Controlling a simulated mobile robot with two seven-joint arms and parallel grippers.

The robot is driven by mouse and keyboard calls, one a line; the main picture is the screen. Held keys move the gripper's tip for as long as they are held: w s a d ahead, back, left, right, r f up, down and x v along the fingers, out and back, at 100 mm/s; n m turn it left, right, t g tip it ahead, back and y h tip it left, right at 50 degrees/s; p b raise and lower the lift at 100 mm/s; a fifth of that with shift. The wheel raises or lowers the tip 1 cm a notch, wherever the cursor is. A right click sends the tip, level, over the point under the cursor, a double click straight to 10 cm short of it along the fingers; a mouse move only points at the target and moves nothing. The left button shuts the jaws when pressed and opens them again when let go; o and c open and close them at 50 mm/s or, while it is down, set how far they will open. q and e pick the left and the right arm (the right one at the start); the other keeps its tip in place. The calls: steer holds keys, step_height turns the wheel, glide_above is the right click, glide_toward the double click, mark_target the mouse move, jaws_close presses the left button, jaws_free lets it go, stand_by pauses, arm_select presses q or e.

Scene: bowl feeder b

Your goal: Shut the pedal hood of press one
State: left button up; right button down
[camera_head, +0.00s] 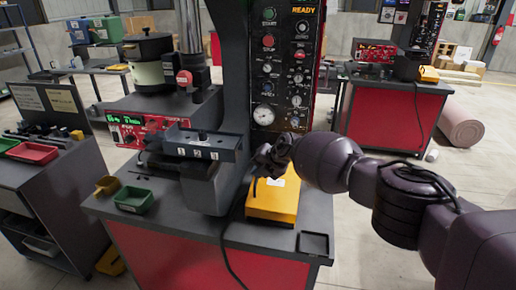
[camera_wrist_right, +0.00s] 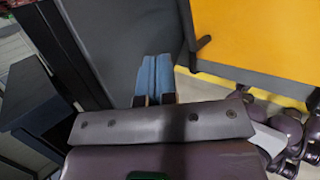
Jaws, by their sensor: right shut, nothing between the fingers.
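The press (camera_head: 235,100) stands in front of me with its dark table and red base. The yellow pedal hood (camera_head: 272,207) sits on the table's right part, with a pale label on top. My right gripper (camera_head: 268,165) is just above and in front of its back left part in the head view and hides some of it. In the right wrist view the shut fingertips (camera_wrist_right: 154,80) are empty, beside a large yellow surface of the hood (camera_wrist_right: 265,40); a gap shows between them. I cannot tell how far the hood is open. My left gripper is out of view.
A black cable hangs over the table's front left of the hood. A small dark tray (camera_head: 314,243) lies at the front right corner. A green bin (camera_head: 134,200) is at the left. A control panel (camera_head: 283,70) rises behind my gripper.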

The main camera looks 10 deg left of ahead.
steer(key=shift+s+d+r+p, duration=1.15)
steer(key=shift+r+p, duration=0.55)
steer(key=shift+r, duration=2.95)
steer(key=s+a+f+m+t+y, duration=0.1)
steer(key=s+a+f+m+y, duration=0.1)
steer(key=s+f+m+y, duration=0.4)
steer(key=s+a+f+m+t+y, duration=0.1)
steer(key=s+f+m+y, duration=0.15)
steer(key=s, duration=0.65)
steer(key=s+d+f+m+t+h, duration=0.2)
steer(key=d+f+m+t+h, duration=0.1)
steer(key=d+m, duration=0.4)
steer(key=s+d+f+m+t+h, duration=0.2)
steer(key=d+f+m+t+h, duration=0.15)
steer(key=d+m, duration=0.4)
steer(key=s+d+f+m+t+h, duration=0.3)
steer(key=d+m+t, duration=0.15)
steer(key=d, duration=0.45)
steer(key=s+d+f+m+g+h, duration=0.2)
steer(key=s+d+f+m+h, duration=0.1)
steer(key=s+d, duration=0.5)
steer(key=s+d+f+m+g+h, duration=0.2)
steer(key=s+d, duration=0.6)
steer(key=d, duration=0.4)
steer(key=shift+s+f+m+h, duration=0.2)
steer(key=shift+f+m+h, duration=0.55)
steer(key=shift+h, duration=0.25)
